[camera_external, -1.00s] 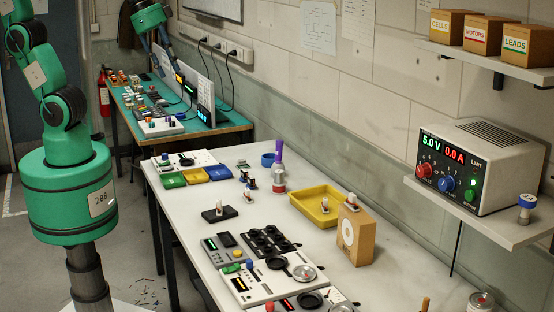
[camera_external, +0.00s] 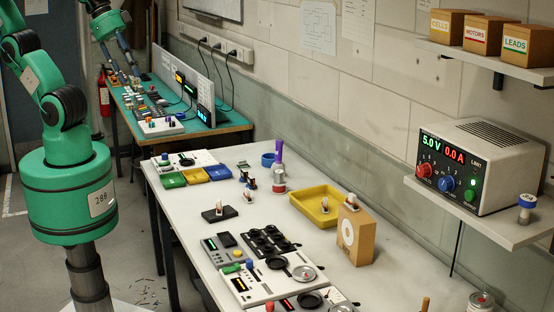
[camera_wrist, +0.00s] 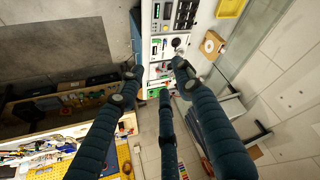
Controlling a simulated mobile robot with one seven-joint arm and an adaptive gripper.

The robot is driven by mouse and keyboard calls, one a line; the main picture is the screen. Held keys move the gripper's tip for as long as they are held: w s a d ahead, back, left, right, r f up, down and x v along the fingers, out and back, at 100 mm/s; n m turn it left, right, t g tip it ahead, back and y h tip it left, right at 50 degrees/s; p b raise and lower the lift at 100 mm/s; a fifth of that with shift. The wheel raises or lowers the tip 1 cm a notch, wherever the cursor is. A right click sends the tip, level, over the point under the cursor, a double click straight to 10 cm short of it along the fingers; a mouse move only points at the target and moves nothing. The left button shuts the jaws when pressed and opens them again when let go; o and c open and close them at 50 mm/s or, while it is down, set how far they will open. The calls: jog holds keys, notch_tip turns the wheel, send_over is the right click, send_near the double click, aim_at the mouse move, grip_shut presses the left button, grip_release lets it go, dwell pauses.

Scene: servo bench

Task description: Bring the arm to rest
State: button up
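My green arm rises from its base at the left of the external view. My gripper (camera_external: 130,72) hangs at the upper left, in front of or above the teal bench; the exact height is hard to tell. In the wrist view my gripper (camera_wrist: 157,78) has its dark jointed fingers spread apart with nothing between them, so it is open and empty. Part of my arm is cut off by the left edge of the external view.
The teal bench (camera_external: 232,124) holds several small parts and an upright panel (camera_external: 205,100). The white bench (camera_external: 185,225) carries trays, a yellow tray (camera_external: 297,213) and a tan box (camera_external: 366,240). A red extinguisher (camera_external: 103,95) stands behind my arm.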

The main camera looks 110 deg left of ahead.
notch_tip(320, 180, down, 13)
jog(key=b, duration=1.3)
jog(key=shift+f, duration=0.15)
dwell(0.5)
